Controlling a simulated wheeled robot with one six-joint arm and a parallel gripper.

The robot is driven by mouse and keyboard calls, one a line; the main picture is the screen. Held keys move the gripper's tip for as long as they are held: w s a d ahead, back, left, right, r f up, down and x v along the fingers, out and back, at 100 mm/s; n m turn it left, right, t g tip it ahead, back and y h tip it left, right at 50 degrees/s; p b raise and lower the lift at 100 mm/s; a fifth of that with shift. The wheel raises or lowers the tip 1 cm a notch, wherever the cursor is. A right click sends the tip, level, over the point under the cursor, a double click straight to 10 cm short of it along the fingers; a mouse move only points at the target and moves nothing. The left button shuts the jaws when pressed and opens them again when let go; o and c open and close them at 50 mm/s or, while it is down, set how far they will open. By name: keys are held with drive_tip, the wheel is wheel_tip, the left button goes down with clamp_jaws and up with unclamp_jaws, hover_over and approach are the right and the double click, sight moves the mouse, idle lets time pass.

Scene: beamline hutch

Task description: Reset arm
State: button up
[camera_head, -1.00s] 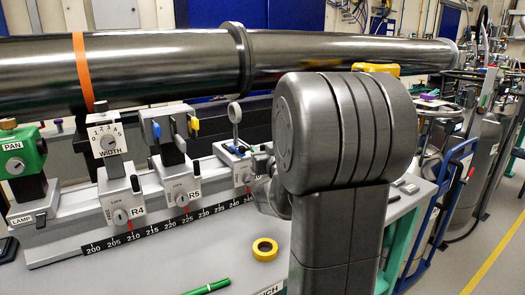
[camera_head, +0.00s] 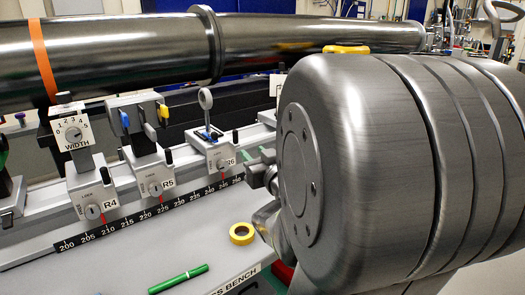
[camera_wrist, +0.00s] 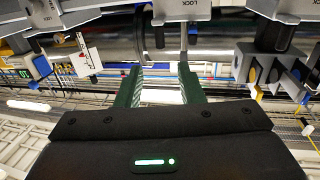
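My arm (camera_head: 360,170) fills the right of the head view, its large grey joint close to the camera. My gripper (camera_wrist: 162,75) shows in the wrist view with two green fingers spread apart and nothing visible between them. In the head view the gripper is mostly hidden behind my arm. The optical rail with its scale (camera_head: 150,219) lies left of my arm, carrying carriers R4 (camera_head: 95,205), R5 (camera_head: 154,182) and R6 (camera_head: 216,155). In the wrist view, carriers and their mounts appear upside down around the fingers.
A long dark beam pipe (camera_head: 120,60) runs behind the rail. A yellow tape roll (camera_head: 241,234) and a green marker (camera_head: 178,279) lie on the bench (camera_head: 110,270) in front of the rail.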

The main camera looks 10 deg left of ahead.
sight(237, 136)
drive_tip(key=x, duration=1.4)
drive_tip(key=shift+d, duration=0.1)
drive_tip(key=shift+d+r, duration=0.1)
